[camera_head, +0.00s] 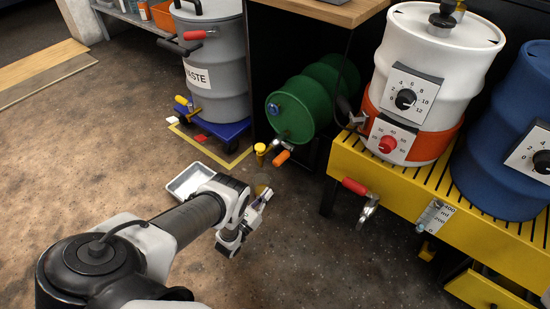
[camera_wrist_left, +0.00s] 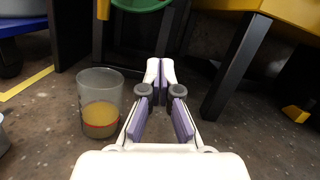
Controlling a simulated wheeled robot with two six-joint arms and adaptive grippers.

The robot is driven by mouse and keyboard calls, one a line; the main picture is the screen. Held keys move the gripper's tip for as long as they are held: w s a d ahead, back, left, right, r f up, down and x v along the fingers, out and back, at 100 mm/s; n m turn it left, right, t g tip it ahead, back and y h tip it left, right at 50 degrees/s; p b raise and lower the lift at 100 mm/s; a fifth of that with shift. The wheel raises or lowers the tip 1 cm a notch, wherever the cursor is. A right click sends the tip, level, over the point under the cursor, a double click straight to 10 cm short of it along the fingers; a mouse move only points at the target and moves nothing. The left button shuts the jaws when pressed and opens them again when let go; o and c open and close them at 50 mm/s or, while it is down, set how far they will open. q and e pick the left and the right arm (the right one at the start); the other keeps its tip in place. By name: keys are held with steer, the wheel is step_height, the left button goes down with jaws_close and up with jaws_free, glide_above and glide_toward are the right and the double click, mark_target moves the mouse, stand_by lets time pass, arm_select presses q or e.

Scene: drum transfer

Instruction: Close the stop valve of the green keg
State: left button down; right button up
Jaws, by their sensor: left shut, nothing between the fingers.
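The green keg (camera_head: 308,100) lies on its side in the dark space under the wooden-topped bench. At its lower front are an orange valve handle (camera_head: 282,157) and a yellow knob (camera_head: 260,149). The wrist view shows only the keg's green underside (camera_wrist_left: 140,4) at the top edge. My left gripper (camera_head: 265,194) is below and in front of the valve, apart from it. In the wrist view my left gripper (camera_wrist_left: 160,66) is shut and empty, pointing under the keg. A glass beaker (camera_wrist_left: 100,108) with yellowish liquid stands on the floor left of the fingers. My right gripper is out of view.
A yellow stand (camera_head: 345,170) with a white-and-orange drum (camera_head: 440,60) and a blue drum (camera_head: 500,150) is at the right. Its dark leg (camera_wrist_left: 236,68) is right of my fingers. A shallow tray (camera_head: 190,181) lies left. A grey waste drum (camera_head: 215,60) stands behind.

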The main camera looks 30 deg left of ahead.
mark_target(284, 156)
arm_select(q)
steer(key=w+r+b, duration=0.3)
steer(key=w+r, duration=0.2)
steer(key=w, duration=0.3)
steer(key=shift+w+a+r, duration=0.15)
steer(key=shift+a+r, duration=0.05)
steer(key=shift+a, duration=0.05)
